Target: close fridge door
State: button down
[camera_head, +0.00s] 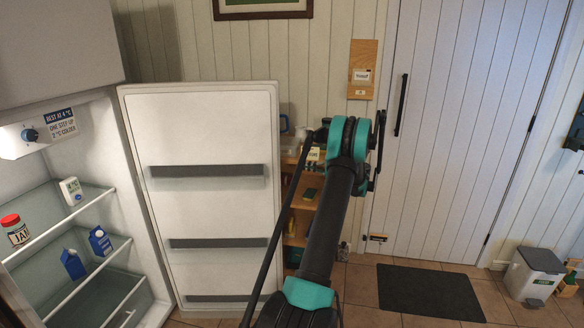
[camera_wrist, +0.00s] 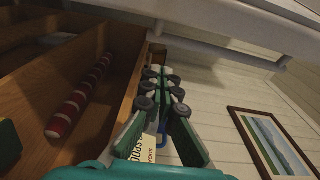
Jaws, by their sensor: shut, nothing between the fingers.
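The fridge door (camera_head: 210,205) stands wide open, its white inner side with dark racks facing the head camera. The open fridge (camera_head: 75,140) is at the left with glass shelves. My gripper (camera_head: 318,132) is to the right of the door's free edge, apart from it in the head view, before the wooden shelf. In the wrist view my gripper (camera_wrist: 165,78) shows its green fingers together and empty. A white panel with a bar, seemingly the door (camera_wrist: 225,25), crosses the top of the wrist view. Whether the fingers touch it I cannot tell.
A wooden shelf unit (camera_head: 303,200) stands behind my arm, beside the door; a red-striped roll (camera_wrist: 80,95) lies in it. A jam jar (camera_head: 15,229) and blue cartons (camera_head: 100,241) are inside the fridge.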

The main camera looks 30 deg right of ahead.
jog(key=w+a, duration=0.2)
jog(key=a, duration=0.6)
jog(key=shift+w, duration=0.35)
jog(key=shift+a, duration=0.1)
